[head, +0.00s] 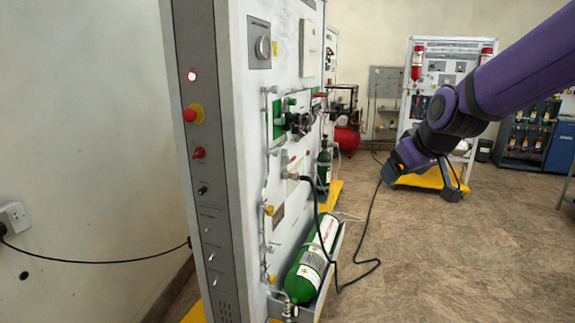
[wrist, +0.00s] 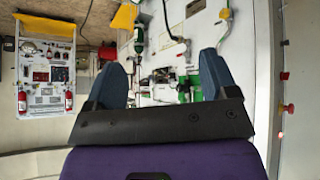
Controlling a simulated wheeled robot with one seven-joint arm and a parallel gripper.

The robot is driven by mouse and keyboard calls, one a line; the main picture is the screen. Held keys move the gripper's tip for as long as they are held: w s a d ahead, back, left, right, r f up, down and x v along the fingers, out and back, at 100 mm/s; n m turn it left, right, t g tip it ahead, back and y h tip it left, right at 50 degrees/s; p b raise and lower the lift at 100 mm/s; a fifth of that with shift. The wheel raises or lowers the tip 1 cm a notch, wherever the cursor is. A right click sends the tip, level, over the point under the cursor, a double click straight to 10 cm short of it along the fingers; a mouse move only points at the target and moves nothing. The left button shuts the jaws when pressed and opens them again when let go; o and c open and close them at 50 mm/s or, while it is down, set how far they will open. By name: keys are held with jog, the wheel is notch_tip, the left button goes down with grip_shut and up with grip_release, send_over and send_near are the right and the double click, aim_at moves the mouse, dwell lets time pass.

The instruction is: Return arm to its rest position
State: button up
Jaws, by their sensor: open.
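My gripper (head: 420,183) is at the right in the head view, held out from my purple and black arm in the air over the brown floor. In the wrist view the two blue-grey fingers of my gripper (wrist: 160,62) stand wide apart with nothing between them. The grey oxygen trainer panel (head: 300,150) stands to the left of my gripper, clear of it in the head view. The wrist view shows the panel upside down, beyond the fingers.
A green cylinder (head: 314,255) lies at the panel's foot. A black cable (head: 366,225) runs from the panel across the floor. A red emergency button (head: 193,114) and a lit red lamp (head: 192,76) are on the panel's edge. A second white stand (head: 415,100) is behind my arm.

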jog(key=s+d+r+m+g, duration=0.1)
jog(key=s+d+m, duration=0.1)
jog(key=s, duration=1.1)
jog(key=s+d+r+m+g+h, duration=0.1)
jog(key=s+d+m, duration=0.1)
jog(key=s, duration=1.2)
jog(key=shift+d+r+m+h, duration=0.3)
jog(key=shift+d, duration=0.5)
